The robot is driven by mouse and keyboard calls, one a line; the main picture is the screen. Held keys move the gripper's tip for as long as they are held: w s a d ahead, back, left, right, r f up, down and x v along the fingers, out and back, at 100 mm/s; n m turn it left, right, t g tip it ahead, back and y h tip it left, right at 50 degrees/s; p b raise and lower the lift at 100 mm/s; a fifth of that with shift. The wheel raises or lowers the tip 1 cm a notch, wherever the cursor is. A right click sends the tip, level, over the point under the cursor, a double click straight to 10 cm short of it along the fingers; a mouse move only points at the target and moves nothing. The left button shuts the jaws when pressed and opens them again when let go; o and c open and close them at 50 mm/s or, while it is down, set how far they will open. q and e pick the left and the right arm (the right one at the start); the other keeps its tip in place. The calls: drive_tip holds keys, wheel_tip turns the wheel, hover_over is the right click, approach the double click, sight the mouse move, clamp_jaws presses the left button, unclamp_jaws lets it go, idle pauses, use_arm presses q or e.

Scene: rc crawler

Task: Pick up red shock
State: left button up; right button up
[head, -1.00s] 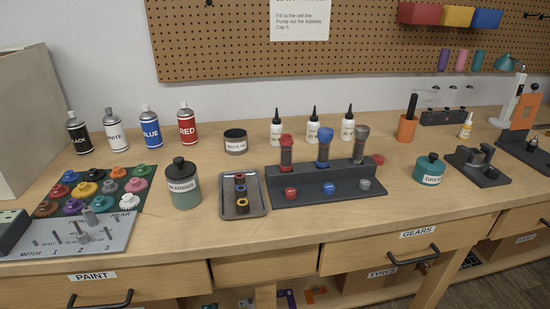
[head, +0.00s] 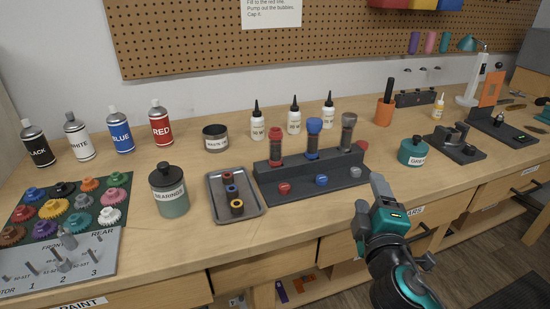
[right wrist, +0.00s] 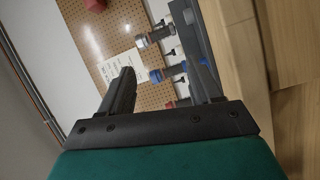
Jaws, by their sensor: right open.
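The red shock (head: 275,147) stands upright at the left of the dark shock stand (head: 310,183), with a red cap lying in front of it. A blue shock (head: 313,138) and a grey shock (head: 347,131) stand in the same stand to its right. My right gripper (head: 371,200) is in front of the bench, right of and nearer than the stand, and holds nothing. In the right wrist view its two fingers (right wrist: 165,92) are apart, with the blue shock (right wrist: 158,75) and grey shock (right wrist: 147,40) beyond them. My left gripper is not in view.
A grey tray (head: 259,207) with small rings sits left of the stand. White bottles (head: 294,118) stand behind the stand. A green grease jar (head: 413,151) stands to its right. Bare bench lies in front of the stand.

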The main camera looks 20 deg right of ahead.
drive_tip(key=w+a+r+n+t+y, duration=0.35)
drive_tip(key=r+n+t+y, duration=0.2)
drive_tip(key=n, duration=0.45)
drive_tip(key=n+g+y, duration=0.5)
drive_tip(key=n+y, duration=0.4)
drive_tip(key=n, duration=1)
approach(280, 151)
drive_tip(key=shift+s+a+r+h, duration=0.25)
drive_tip(key=shift+s+r, duration=0.55)
drive_tip(key=shift+s, duration=0.1)
drive_tip(key=shift+w+d+f+g, duration=0.1)
drive_tip(key=shift+w+f+g, duration=0.1)
drive_tip(key=shift+f+g, duration=0.15)
drive_tip(key=shift+w+f+n, duration=0.1)
drive_tip(key=shift+w+n, duration=0.15)
drive_tip(key=shift+n, duration=0.05)
drive_tip(key=x, duration=0.7)
drive_tip(key=shift+w+f, duration=0.1)
drive_tip(key=shift+w, duration=0.05)
drive_tip(key=shift+d+b+x, duration=0.15)
drive_tip(key=shift+b+x, duration=0.1)
drive_tip(key=shift+x, duration=1.05)
drive_tip(key=shift+d+b+x, duration=0.1)
drive_tip(key=shift+b+x, duration=0.1)
drive_tip(key=shift+x, duration=1.1)
drive_tip(key=shift+w, duration=0.1)
